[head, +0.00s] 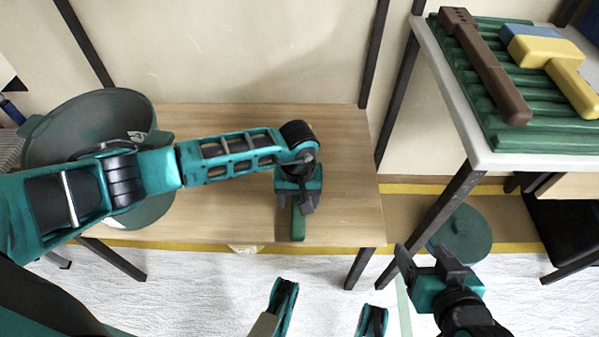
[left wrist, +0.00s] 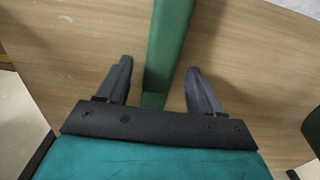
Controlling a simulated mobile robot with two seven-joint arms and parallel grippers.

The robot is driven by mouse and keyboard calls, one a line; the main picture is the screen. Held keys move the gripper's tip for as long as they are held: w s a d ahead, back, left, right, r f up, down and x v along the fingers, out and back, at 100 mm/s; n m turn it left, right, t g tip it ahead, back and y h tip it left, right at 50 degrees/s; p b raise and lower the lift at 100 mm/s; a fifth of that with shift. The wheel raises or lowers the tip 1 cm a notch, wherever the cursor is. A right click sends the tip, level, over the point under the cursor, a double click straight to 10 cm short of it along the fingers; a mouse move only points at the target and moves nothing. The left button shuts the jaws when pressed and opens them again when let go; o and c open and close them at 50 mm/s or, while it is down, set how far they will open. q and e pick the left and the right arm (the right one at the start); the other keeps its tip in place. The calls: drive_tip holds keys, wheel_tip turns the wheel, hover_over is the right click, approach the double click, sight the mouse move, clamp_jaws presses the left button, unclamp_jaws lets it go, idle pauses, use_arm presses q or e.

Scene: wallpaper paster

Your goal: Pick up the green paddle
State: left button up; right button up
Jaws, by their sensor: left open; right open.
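The green paddle (head: 298,226) lies on the wooden table (head: 343,212), its visible end near the front edge; the rest is hidden under my left gripper in the head view. My left gripper (head: 297,204) is over it, open, pointing down. In the left wrist view the paddle (left wrist: 170,42) runs as a long green bar between the two spread fingers of my left gripper (left wrist: 159,66), with a gap on each side, closer to the left finger. My right gripper (head: 424,258) is open and empty, low at the right, away from the wooden table.
A large green bucket (head: 60,142) stands at the left, partly behind my left arm. A white table (head: 452,96) at the right bears a ridged green tray (head: 492,130), a brown tool (head: 487,68) and a yellow-and-blue brush (head: 548,54). The wooden table's right part is clear.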

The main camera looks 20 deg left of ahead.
use_arm(q)
drive_tip(key=c, duration=1)
drive_tip(key=shift+c, duration=0.7)
drive_tip(key=shift+r, duration=0.1)
wheel_tip(320, 180, up, 20)
drive_tip(key=p, duration=0.5)
use_arm(e)
drive_tip(key=shift+s+d+r+h, duration=0.15)
drive_tip(key=shift+d+r, duration=0.3)
drive_tip(key=shift+r, duration=0.2)
drive_tip(key=shift+s+d+r+h, duration=0.15)
drive_tip(key=shift+d+r, duration=0.25)
drive_tip(key=shift+r, duration=0.2)
